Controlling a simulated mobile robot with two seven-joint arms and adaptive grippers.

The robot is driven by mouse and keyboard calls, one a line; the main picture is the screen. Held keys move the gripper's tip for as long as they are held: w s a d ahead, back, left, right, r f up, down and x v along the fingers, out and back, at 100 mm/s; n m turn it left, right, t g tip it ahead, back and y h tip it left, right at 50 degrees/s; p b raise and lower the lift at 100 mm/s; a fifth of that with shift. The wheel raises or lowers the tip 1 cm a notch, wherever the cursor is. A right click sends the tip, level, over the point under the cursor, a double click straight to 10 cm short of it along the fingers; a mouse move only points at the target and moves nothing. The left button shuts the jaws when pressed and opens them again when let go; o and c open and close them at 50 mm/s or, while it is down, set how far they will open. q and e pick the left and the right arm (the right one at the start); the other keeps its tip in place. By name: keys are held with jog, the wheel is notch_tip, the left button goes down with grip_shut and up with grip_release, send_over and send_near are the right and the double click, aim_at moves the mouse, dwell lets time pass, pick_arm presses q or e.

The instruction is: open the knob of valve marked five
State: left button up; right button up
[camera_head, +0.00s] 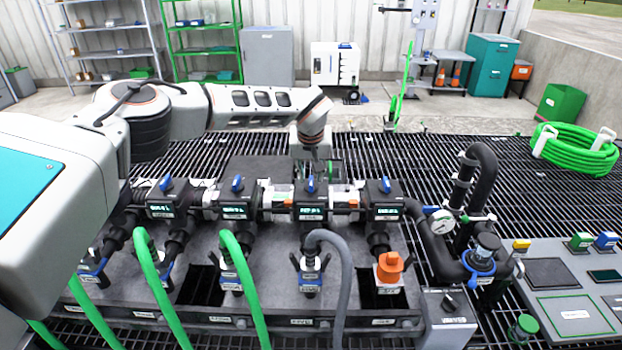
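The black manifold (275,215) carries a row of valves with blue knobs: a far-left knob (165,184), a second knob (238,184), a third knob (310,184) and a right knob (385,184). Each has a small dark display with green text below it. The markings are too small to read, so I cannot tell which valve is five. My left gripper (322,172) points down at or just behind the third knob. Its fingers are small and partly hidden, so I cannot tell their opening or any contact. My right gripper is out of view.
Green hoses (240,285) and a grey hose (343,270) rise in front of the valves. An orange cap (389,267) sits on the right outlet. A black pipe with a gauge (440,222) stands to the right, beside a control panel (570,317). Open grating lies behind the manifold.

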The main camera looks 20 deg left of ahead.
pick_arm(q)
jog(key=shift+x, duration=1.15)
grip_shut()
